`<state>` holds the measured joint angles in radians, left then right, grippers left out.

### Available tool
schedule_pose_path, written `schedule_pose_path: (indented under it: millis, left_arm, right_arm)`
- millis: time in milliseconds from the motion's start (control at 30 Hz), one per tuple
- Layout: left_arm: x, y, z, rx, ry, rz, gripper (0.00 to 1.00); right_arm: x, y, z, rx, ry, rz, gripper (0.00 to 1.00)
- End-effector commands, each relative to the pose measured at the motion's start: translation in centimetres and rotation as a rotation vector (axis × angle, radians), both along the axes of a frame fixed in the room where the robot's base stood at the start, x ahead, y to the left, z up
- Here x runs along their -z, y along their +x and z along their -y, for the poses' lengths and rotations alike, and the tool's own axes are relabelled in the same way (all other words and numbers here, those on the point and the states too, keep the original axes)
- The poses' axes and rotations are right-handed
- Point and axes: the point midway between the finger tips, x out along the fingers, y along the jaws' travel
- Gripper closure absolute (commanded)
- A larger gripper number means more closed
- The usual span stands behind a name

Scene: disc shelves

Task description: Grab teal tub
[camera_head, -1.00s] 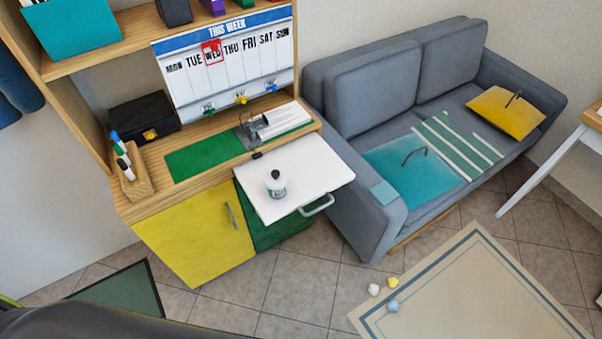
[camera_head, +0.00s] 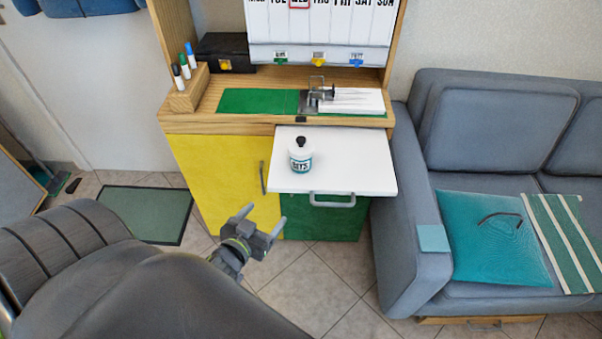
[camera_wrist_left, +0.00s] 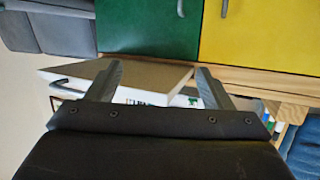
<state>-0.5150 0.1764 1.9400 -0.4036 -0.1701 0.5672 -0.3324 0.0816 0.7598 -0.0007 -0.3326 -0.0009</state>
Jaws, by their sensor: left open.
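A white tub (camera_head: 300,156) with a teal label and a dark cap stands upright on the white pull-out board (camera_head: 340,170). No solid teal tub shows in the views now. My left gripper (camera_head: 262,218) is open and empty, low in front of the yellow and green doors and apart from the board and the white tub. In the left wrist view its two fingers (camera_wrist_left: 158,75) are spread, with the board's pale panel (camera_wrist_left: 135,76) behind them. My right gripper is not in view.
The yellow door (camera_head: 215,180) and green door (camera_head: 325,222) are shut. A pen block (camera_head: 187,95) and black box (camera_head: 226,52) stand on the desk. A grey sofa (camera_head: 400,235) with a teal cushion (camera_head: 490,240) is at right. The tiled floor (camera_head: 310,285) in front is clear.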

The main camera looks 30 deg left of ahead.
Motion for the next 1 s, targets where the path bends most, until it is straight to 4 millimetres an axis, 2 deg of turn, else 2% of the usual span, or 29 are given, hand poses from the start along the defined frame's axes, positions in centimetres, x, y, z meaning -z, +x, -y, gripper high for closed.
schedule_pose_path:
  millis: [33,100,200,333,467,567,1000]
  left_arm:
    - [-1.2,0.2,0.4,0.01,0.001,0.061,0.26]
    - [-3.8,0.3,0.8,0.022,0.0,0.133,0.26]
    - [-6.7,0.1,1.4,0.035,-0.003,0.209,0.26]
    - [-8.9,-0.1,1.9,0.046,-0.006,0.265,0.26]
    - [-9.8,0.7,2.0,0.05,-0.007,0.282,0.26]
    - [-10.0,2.2,1.8,0.051,-0.008,0.283,0.26]
    - [-9.9,10.0,1.0,0.049,-0.006,0.281,0.26]
  right_arm:
    - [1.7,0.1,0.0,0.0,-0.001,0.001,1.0]
    - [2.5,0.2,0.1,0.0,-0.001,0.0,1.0]
    - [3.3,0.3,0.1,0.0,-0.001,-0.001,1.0]
    - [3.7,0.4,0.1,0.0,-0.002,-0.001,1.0]
    - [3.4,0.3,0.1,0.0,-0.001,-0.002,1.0]
    - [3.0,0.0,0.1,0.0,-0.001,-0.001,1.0]
    - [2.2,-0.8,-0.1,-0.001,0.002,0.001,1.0]
